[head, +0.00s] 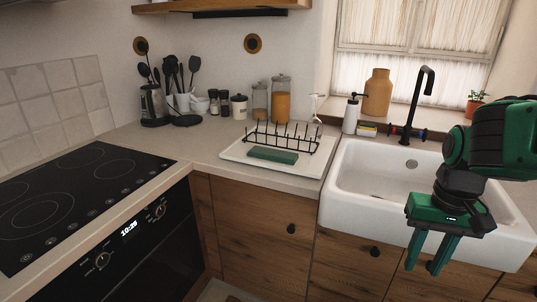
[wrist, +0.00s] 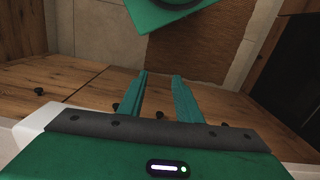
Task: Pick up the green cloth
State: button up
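A green cloth (head: 273,155), folded into a flat rectangle, lies at the front of a white tray (head: 240,155) on the counter, left of the sink. A black wire rack (head: 290,137) stands on the tray just behind the cloth. My gripper (head: 430,266) hangs in front of the white sink, right of and nearer than the cloth. Its two green fingers point down, are apart and hold nothing. In the wrist view the fingers (wrist: 160,78) also show a clear gap, with the floor beyond. The cloth is not in the wrist view.
The white sink (head: 350,185) with a black tap (head: 418,100) lies right of the tray. A wine glass (head: 315,112), jars (head: 280,100) and a soap bottle (head: 351,115) stand behind the tray. A black hob (head: 80,195) is on the left. Bare counter (head: 205,145) lies left of the tray.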

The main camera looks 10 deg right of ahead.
aim_at(267, 153)
jog(key=i, duration=0.85)
